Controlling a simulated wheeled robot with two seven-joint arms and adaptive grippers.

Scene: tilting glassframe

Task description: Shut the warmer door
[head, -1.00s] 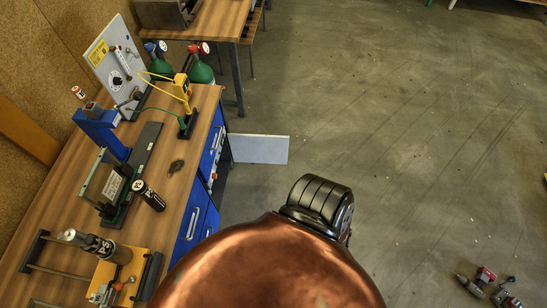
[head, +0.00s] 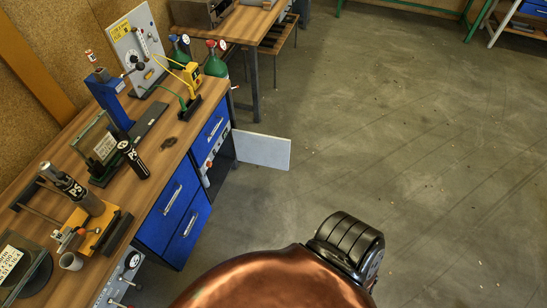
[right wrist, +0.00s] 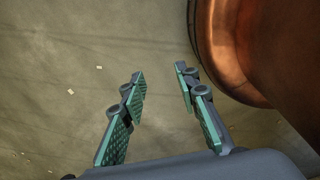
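The warmer door (head: 262,150) is a flat pale grey panel. It stands wide open in the head view, sticking out to the right from the front of the bench cabinet. The warmer's dark opening (head: 217,172) is beside a control strip with small knobs, under the bench top. My right gripper (right wrist: 158,75) shows in the right wrist view, its two green-padded fingers apart with only bare floor between them. It is not touching the door there. Neither gripper shows in the head view, and my left gripper is out of sight.
The wooden workbench (head: 62,165) carries several tools, a black canister (head: 133,160) and a gauge panel (head: 136,48). Blue drawers (head: 172,205) are closed next to the warmer. Green gas cylinders (head: 215,66) stand behind. The concrete floor (head: 400,130) right of the door is clear.

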